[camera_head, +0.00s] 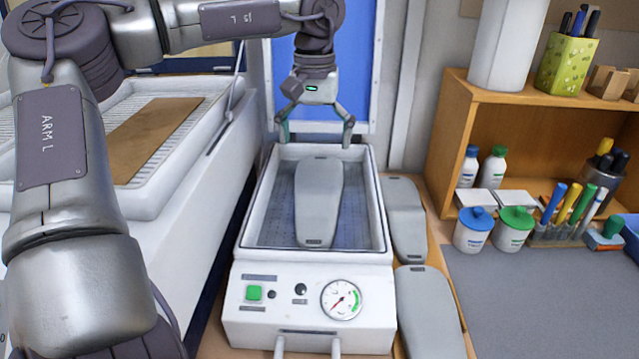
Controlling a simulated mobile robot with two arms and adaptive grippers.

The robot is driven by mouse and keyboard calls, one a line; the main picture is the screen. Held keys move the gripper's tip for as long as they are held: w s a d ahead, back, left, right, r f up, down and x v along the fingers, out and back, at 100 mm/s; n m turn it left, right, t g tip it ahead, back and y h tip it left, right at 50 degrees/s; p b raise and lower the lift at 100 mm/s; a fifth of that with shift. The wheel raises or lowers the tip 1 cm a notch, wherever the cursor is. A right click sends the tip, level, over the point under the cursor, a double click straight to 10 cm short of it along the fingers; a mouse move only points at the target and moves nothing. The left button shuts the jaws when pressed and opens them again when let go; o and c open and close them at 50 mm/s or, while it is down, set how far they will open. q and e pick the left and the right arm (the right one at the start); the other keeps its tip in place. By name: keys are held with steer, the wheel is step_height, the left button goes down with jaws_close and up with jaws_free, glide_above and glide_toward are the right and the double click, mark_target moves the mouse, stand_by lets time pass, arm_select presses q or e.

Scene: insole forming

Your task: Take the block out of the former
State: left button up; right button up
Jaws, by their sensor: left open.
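The former (384,225) is a white box-shaped machine with an open top, a green button, a dial gauge and two handles at the front. A grey insole-shaped block (318,205) lies lengthwise inside it, on the perforated bed. My left gripper (315,138) is open and empty above the back edge of the former, fingers pointing down and spread wide. It is beyond the far end of the block and apart from it. My right gripper is not in view.
Two more grey blocks lie right of the former, one at the back (404,220) and one in front (430,315). A wooden shelf (440,130) with bottles and pen pots stands at right. A grey mat (540,295) is clear. A white machine (180,235) stands at left.

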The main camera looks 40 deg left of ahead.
arm_select(q)
glide_above(316, 203)
steer(key=f, duration=0.4)
steer(key=shift+s+d+f, duration=0.1)
steer(key=shift+s+f, duration=0.15)
steer(key=shift+s, duration=0.05)
steer(key=shift+w+f, duration=0.2)
steer(key=shift+f, duration=1.05)
steer(key=shift+w+a+f, duration=0.1)
steer(key=shift+a+f, duration=0.1)
steer(key=shift+f, duration=0.15)
steer(key=shift+d+f+p, duration=0.1)
steer(key=shift+f+p, duration=0.45)
steer(key=shift+f, duration=0.05)
step_height(316, 203, down, 4)
steer(key=shift+r+p, duration=0.25)
steer(key=shift+p, duration=0.2)
steer(key=shift+f, duration=0.25)
steer(key=shift+c, duration=0.8)
steer(key=c, duration=1)
steer(key=shift+c, duration=0.4)
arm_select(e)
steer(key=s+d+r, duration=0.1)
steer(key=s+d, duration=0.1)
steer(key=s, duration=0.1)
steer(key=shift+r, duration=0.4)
arm_select(q)
steer(key=shift+r, duration=0.2)
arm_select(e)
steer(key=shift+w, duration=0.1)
